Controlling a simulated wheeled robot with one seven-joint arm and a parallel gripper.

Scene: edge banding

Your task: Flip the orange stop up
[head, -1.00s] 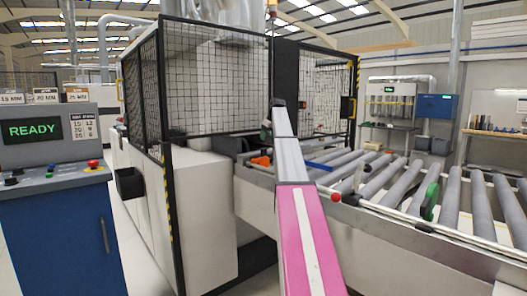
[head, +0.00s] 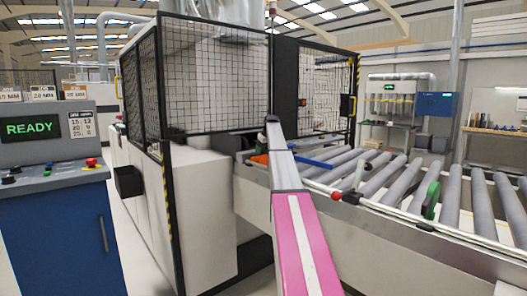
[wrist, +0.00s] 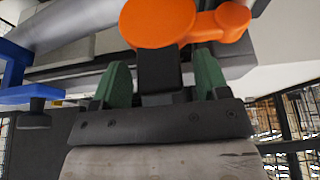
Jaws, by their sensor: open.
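The orange stop (wrist: 160,22) shows large at the top of the wrist view, a rounded disc with an arm running to the right. It lies just beyond the fingertips of my gripper (wrist: 163,72). The two green fingers are apart, with a dark block between them; I cannot tell whether it belongs to the stop. Contact with the orange part is not clear. In the head view the stop (head: 259,159) is a small orange patch at the left end of the roller conveyor, partly hidden by my arm. My gripper is hidden behind my arm there.
A blue bar (head: 316,164) lies just right of my arm, and blue also shows at the left in the wrist view (wrist: 25,94). Grey rollers (head: 415,190) run right. A black mesh guard (head: 215,80) stands behind. A control panel (head: 50,140) reads READY.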

